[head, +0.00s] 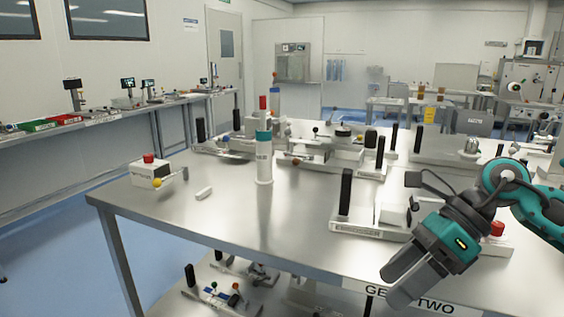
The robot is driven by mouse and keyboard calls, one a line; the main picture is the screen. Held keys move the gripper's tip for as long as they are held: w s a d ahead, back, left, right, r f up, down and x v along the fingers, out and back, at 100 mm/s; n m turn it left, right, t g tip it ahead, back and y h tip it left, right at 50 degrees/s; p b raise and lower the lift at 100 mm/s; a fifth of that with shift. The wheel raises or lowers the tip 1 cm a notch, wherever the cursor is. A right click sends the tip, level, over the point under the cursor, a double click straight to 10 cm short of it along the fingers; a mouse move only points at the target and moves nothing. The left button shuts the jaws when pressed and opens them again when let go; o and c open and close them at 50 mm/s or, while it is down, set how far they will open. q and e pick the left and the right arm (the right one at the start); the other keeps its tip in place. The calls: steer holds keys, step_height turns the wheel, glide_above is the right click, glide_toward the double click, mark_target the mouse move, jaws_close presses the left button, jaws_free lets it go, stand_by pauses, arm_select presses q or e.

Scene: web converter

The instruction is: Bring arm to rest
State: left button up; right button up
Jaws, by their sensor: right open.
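My right arm comes in from the right side of the head view, teal and dark grey. Its gripper (394,287) is open and points down and to the left, in front of the steel table's (222,216) front edge. I see nothing between its fingers. The gripper hides part of the table edge and its label. My left arm and gripper are not in view.
An embosser fixture (362,231) with a black handle stands close behind my right gripper. A white bottle with a teal band (264,165) stands mid-table. A box with a red button (150,172) is at the left. The table's front left is mostly clear. Fixtures (222,290) sit on a lower shelf.

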steer(key=w+a+m+t+y, duration=0.1)
steer(key=a+m+t+y, duration=0.6)
steer(key=a+m+y, duration=0.5)
steer(key=w+d+f+m+t+h+p, duration=0.15)
steer(key=f+m+t+h, duration=0.3)
steer(key=m, duration=0.55)
steer(key=w+d+f+m+t+h, duration=0.1)
steer(key=d+f+m+t+h, duration=0.35)
steer(key=m, duration=0.45)
steer(key=s+d+f+m+g+h, duration=0.1)
steer(key=s+f+m+h, duration=0.3)
steer(key=f, duration=0.6)
steer(key=s+d+f+m+g+h, duration=0.2)
steer(key=s+f+m+h, duration=0.3)
steer(key=s+f+m, duration=0.4)
step_height(320, 180, down, 2)
steer(key=shift+s+f+m+g+h, duration=0.15)
steer(key=shift+s+m+g+h, duration=0.15)
steer(key=shift+m+g, duration=0.55)
